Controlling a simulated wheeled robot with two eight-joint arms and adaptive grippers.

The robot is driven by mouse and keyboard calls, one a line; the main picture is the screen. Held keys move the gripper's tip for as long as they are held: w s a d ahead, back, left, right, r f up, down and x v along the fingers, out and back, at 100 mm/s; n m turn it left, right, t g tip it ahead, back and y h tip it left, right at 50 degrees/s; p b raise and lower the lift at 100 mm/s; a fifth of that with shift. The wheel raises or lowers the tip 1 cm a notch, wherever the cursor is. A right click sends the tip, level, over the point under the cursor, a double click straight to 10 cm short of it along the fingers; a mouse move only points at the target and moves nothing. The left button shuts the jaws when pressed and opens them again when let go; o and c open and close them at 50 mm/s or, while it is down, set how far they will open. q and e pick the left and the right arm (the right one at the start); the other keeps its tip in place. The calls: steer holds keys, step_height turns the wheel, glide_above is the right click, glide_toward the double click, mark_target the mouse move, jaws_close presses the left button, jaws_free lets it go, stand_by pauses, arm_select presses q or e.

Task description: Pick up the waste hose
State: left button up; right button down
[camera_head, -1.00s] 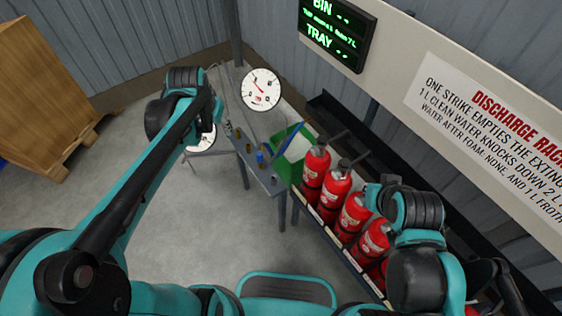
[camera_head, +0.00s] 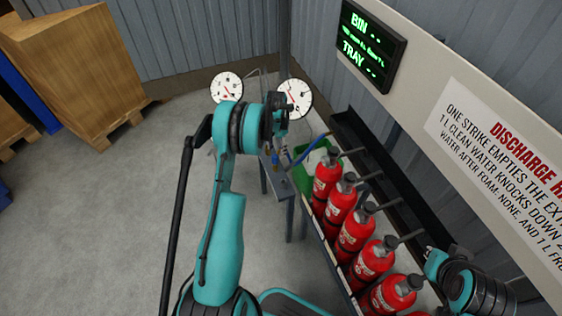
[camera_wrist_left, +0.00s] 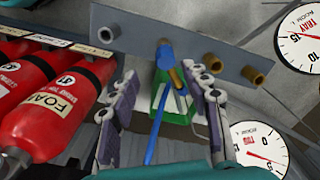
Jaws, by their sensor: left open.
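A blue hose (camera_wrist_left: 153,138) with a brass-coloured piece (camera_wrist_left: 177,78) beside it hangs at a grey fitting plate (camera_wrist_left: 120,32) in the left wrist view. It looks like the waste hose, but no label shows. In the head view a blue length (camera_head: 311,149) shows by the rack, partly hidden by my gripper. My left gripper (camera_wrist_left: 163,80) is open, its two fingers on either side of the blue hose; contact cannot be told. In the head view the left gripper (camera_head: 277,120) is over the fitting plate. My right arm shows at lower right, its gripper out of sight.
Several red extinguishers (camera_head: 356,231) stand in a row on a rack right of the plate. A green tray (camera_head: 306,178) lies behind the blue hose. Two round dials (camera_head: 227,87) (camera_head: 295,99) stand near my gripper. The floor at left is clear, before wooden crates (camera_head: 85,70).

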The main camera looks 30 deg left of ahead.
mark_target(275, 156)
arm_select(q)
steer(key=f+b, duration=0.1)
steer(key=f, duration=0.1)
steer(key=f+b, duration=0.1)
steer(key=f, duration=0.1)
steer(key=a+f+b, duration=0.1)
steer(key=f, duration=0.1)
steer(key=shift+f, duration=0.35)
steer(key=shift+s, duration=0.1)
steer(key=shift+r, duration=0.1)
steer(key=shift+c, duration=0.3)
jaws_close()
